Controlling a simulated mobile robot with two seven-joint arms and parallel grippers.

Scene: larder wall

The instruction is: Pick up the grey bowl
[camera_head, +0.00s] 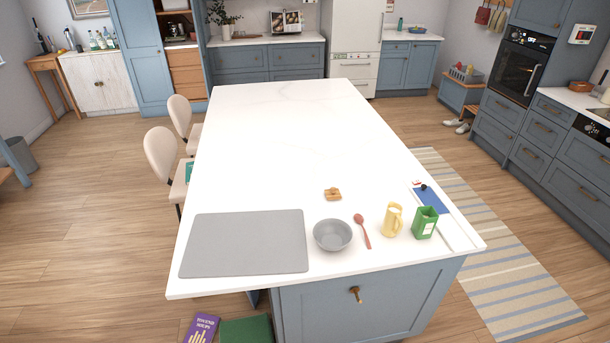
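The grey bowl (332,235) stands upright on the white island top (290,140), close to its front edge. It looks empty. It sits just right of a flat grey mat (245,243) and left of a reddish spoon (362,231). Neither of my grippers shows in the head view, so nothing is seen touching the bowl.
Right of the spoon stand a yellow jug (393,220) and a green carton (425,223). A blue clipboard-like item (430,199) lies behind the carton. A small brown item (333,194) lies behind the bowl. The island's far part is clear. Chairs (161,155) stand at left.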

